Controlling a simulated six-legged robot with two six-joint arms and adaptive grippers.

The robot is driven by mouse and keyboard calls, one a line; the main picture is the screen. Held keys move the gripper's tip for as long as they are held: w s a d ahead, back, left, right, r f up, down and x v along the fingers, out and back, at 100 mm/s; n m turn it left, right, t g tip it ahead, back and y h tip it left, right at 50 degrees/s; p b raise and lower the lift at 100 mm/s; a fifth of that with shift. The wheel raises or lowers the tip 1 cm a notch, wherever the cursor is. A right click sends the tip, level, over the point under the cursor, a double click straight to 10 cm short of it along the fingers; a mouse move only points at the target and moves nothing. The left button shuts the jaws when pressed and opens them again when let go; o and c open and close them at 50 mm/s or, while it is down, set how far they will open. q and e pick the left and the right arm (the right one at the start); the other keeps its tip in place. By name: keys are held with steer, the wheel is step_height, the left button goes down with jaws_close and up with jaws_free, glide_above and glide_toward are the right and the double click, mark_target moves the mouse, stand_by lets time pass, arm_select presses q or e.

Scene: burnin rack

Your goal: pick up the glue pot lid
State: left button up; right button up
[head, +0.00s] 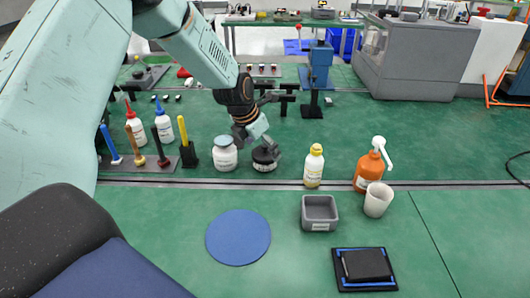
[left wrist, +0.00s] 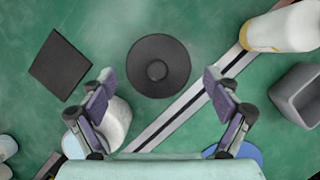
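The glue pot lid (left wrist: 158,66) is a round black disc with a small knob in its middle, seen from above in the left wrist view. In the head view it appears as the dark top of a low pot (head: 265,165) with a pale label, partly hidden by my left gripper (head: 262,146). My left gripper (left wrist: 159,80) is open and points down over the lid. Its two fingers stand apart on either side of the lid in the wrist view, with nothing held; I see no clear contact. My right gripper is not in view.
A white jar (head: 225,155) stands close left of the pot. A black holder (head: 188,156) is beyond it. A yellow-capped bottle (head: 314,167), orange pump bottle (head: 369,168), white cup (head: 377,200) and grey bin (head: 319,213) stand right. A blue round mat (head: 238,238) lies in front.

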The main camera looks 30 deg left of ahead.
arm_select(q)
steer(key=shift+w+a+f, duration=0.1)
steer(key=shift+w+f, duration=0.05)
steer(key=shift+f, duration=0.05)
steer(key=c, duration=0.4)
steer(key=shift+r, duration=0.1)
steer(key=c, duration=0.3)
